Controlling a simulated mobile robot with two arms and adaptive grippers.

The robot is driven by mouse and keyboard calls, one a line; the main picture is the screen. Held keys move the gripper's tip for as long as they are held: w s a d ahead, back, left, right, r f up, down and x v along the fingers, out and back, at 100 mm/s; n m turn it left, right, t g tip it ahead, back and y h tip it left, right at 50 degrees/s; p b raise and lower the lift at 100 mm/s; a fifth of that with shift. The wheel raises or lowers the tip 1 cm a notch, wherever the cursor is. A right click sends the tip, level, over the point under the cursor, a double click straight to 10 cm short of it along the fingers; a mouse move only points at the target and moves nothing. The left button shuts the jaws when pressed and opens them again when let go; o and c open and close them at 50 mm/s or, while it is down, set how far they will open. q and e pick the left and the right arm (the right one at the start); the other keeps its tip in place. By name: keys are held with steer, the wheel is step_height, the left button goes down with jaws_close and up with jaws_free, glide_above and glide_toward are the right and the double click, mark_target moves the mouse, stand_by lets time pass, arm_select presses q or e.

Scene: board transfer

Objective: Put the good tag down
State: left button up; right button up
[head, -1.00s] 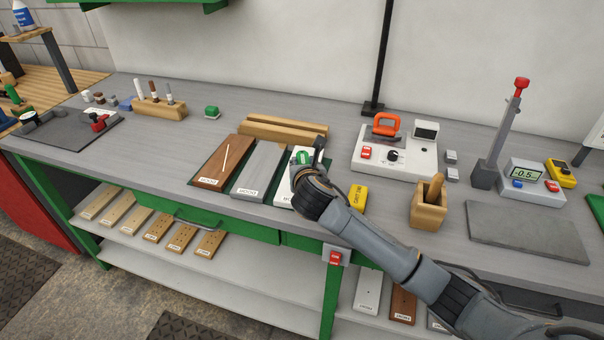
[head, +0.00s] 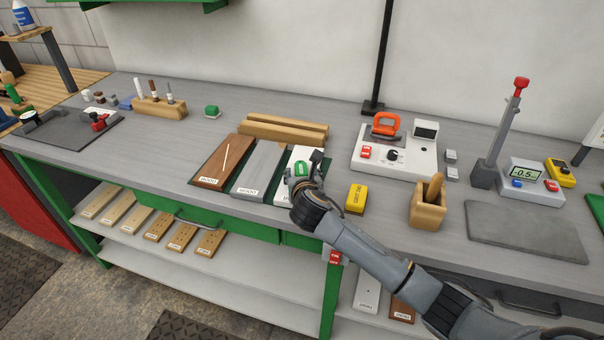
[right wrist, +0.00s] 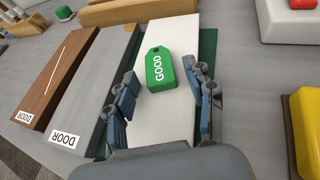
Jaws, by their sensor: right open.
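The green good tag (right wrist: 160,72) lies flat on the white board in the right wrist view, its word GOOD facing up. It also shows in the head view (head: 301,169). My right gripper (right wrist: 166,98) is open, with its fingers apart on either side just short of the tag and nothing between them. In the head view my right gripper (head: 303,172) is over the white board (head: 307,154). My left gripper is not in view.
A grey board (head: 262,165) and a brown board (head: 224,160) lie left of the white one. A yellow block (head: 356,198) and a wooden cup (head: 428,208) stand to the right. A wooden rail (head: 284,127) lies behind the boards.

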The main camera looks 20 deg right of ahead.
steer(key=shift+r, duration=0.15)
steer(key=v, duration=1.2)
